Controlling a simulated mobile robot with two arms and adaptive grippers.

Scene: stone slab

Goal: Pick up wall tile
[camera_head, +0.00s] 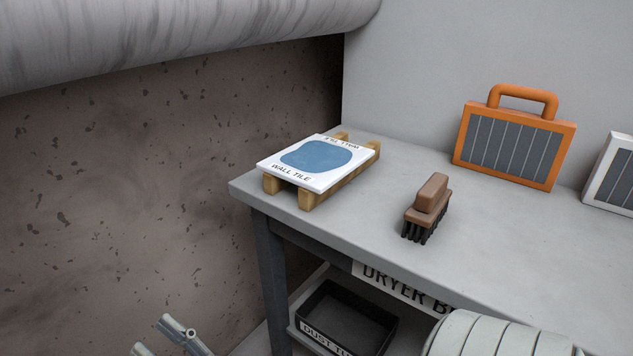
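The wall tile (292,177) is a white square tile with a blue rounded patch and "WALL TILE" lettering. It lies flat on a small wooden pallet (307,201) at the left corner of the grey table (345,236). No gripper touches the tile. Grey metal finger-like parts (183,335) show at the lower left edge, below and left of the tile and well apart from it. They are cut off by the frame. I cannot tell for sure which gripper they belong to, or how far it is open.
A brown brush with black bristles (428,206) stands right of the tile. An orange-framed panel with a handle (514,138) and a white-framed panel (610,173) stand at the back. A black tray (345,318) sits below. A white ribbed part (500,335) fills the lower right.

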